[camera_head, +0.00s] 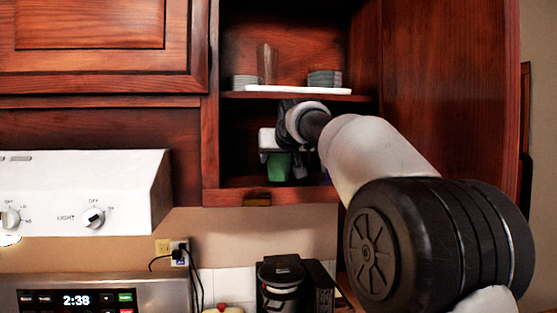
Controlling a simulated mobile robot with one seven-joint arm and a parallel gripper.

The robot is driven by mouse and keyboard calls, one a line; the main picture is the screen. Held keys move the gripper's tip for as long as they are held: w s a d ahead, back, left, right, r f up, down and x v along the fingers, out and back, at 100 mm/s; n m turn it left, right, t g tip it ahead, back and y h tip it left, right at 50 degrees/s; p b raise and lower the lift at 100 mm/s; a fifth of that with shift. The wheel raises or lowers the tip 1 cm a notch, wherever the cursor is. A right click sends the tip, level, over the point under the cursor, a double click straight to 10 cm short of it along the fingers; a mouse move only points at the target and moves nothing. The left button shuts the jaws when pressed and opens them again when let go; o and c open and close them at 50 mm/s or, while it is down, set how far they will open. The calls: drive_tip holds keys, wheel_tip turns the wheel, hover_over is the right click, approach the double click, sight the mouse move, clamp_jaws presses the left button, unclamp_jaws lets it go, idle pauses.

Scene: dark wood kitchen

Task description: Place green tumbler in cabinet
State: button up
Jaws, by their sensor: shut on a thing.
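The green tumbler (279,167) shows inside the open cabinet (233,197), in its lower compartment. My gripper (281,152) reaches into this compartment from the right and is shut on the tumbler, holding it upright near its top. The tumbler's upper part is hidden by the gripper. I cannot tell whether its base touches the cabinet floor. The cabinet door (450,90) stands open on the right.
The shelf above my gripper holds a white tray (297,90), stacked dishes (324,78) and a brown upright item (267,63). A white range hood (85,190) is at the left. A coffee maker (283,285) stands below.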

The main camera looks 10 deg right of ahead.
drive_tip(key=shift+w+f, duration=0.25)
drive_tip(key=shift+f, duration=0.15)
drive_tip(key=o, duration=1.1)
drive_tip(key=shift+o, duration=0.2)
